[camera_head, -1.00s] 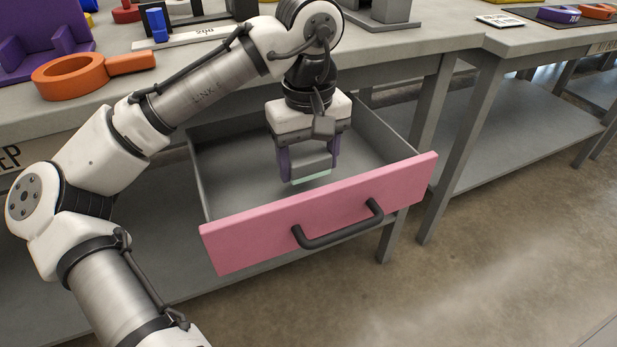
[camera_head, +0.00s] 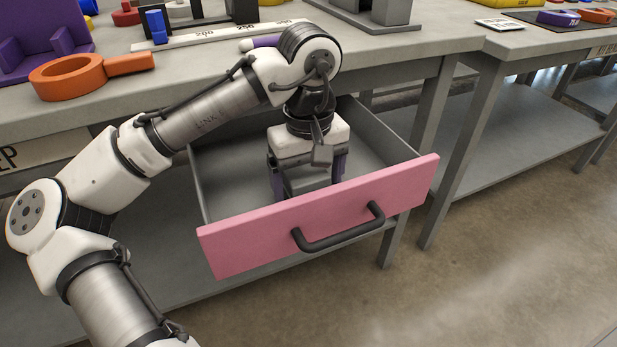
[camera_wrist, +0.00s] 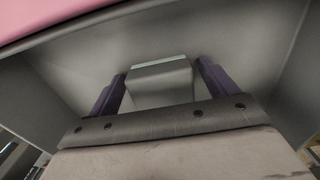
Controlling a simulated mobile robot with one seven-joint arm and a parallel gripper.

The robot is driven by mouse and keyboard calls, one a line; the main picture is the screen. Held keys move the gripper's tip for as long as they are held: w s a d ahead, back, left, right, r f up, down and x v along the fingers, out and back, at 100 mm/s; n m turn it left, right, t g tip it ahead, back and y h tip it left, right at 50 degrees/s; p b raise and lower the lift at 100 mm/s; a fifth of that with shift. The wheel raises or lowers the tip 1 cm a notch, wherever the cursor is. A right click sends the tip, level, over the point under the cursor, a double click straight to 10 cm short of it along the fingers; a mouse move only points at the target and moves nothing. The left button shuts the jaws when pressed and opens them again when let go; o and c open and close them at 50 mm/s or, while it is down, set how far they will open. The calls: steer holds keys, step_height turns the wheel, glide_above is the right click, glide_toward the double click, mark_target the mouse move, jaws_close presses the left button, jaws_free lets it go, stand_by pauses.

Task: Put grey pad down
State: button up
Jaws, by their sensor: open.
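The grey pad (camera_wrist: 160,80) is a grey block with a pale green strip along its far edge. In the wrist view it lies between the two purple fingers of my gripper (camera_wrist: 161,72), with a small gap on each side. In the head view my gripper (camera_head: 308,185) is down inside the open drawer (camera_head: 225,179), open around the pad (camera_head: 306,181). The pad appears to be on the drawer floor; its underside is hidden. The drawer has a pink front (camera_head: 255,232) and grey walls.
The pink front carries a dark handle (camera_head: 340,233). The workbench (camera_head: 190,75) above holds an orange ring with a handle (camera_head: 68,77), a purple stand (camera_head: 45,35) and a white ruler strip (camera_head: 215,32). The drawer floor around the pad looks clear.

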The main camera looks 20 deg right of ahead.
mark_target(309, 176)
step_height(309, 176, up, 12)
steer(key=p, duration=0.4)
steer(key=shift+r, duration=0.25)
